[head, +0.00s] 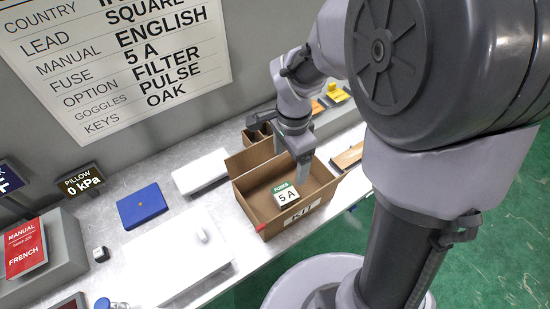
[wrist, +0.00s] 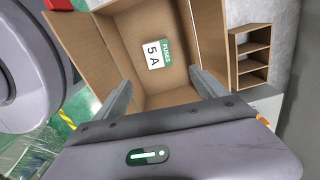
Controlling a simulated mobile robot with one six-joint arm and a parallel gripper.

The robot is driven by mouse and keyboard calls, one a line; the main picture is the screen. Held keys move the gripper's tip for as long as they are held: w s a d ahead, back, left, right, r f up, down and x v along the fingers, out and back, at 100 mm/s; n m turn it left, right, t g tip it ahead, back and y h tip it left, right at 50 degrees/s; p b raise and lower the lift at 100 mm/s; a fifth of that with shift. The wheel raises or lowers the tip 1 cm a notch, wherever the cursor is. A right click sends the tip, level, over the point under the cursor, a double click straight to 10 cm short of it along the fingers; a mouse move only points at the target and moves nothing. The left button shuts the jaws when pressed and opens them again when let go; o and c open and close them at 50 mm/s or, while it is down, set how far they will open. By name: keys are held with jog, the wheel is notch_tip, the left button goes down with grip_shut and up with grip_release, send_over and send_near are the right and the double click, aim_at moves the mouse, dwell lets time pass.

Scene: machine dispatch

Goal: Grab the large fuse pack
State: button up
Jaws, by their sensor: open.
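A fuse pack (head: 286,193), white with a green "FUSES" band and "5 A" on it, lies inside an open cardboard box (head: 300,213) labelled "KIT". It also shows in the wrist view (wrist: 154,54) on the box's floor. My gripper (head: 303,170) is over the right part of the box, pointing down, with its fingertips apart. In the wrist view my gripper's fingers (wrist: 160,85) are spread with nothing between them, and the pack lies beyond them. No second fuse pack is in view, so I cannot compare sizes.
A small wooden shelf (wrist: 250,58) stands beside the box. A blue case (head: 142,206), a white box (head: 201,171) and a white board (head: 170,262) lie left of the box. A red French manual (head: 26,250) rests at far left. A sign (head: 120,60) reads fuse 5 A.

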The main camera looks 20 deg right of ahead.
aim_at(285, 193)
jog(key=f+b, duration=0.1)
jog(key=f, duration=0.3)
jog(key=f+b, duration=0.2)
jog(key=f, duration=0.3)
jog(key=a+f+b, duration=0.1)
jog(key=f, duration=0.4)
jog(key=shift+s+b, duration=0.25)
jog(key=shift+b, duration=0.15)
jog(key=shift+d, duration=0.1)
jog(key=shift+c, duration=0.2)
jog(key=c, duration=1.4)
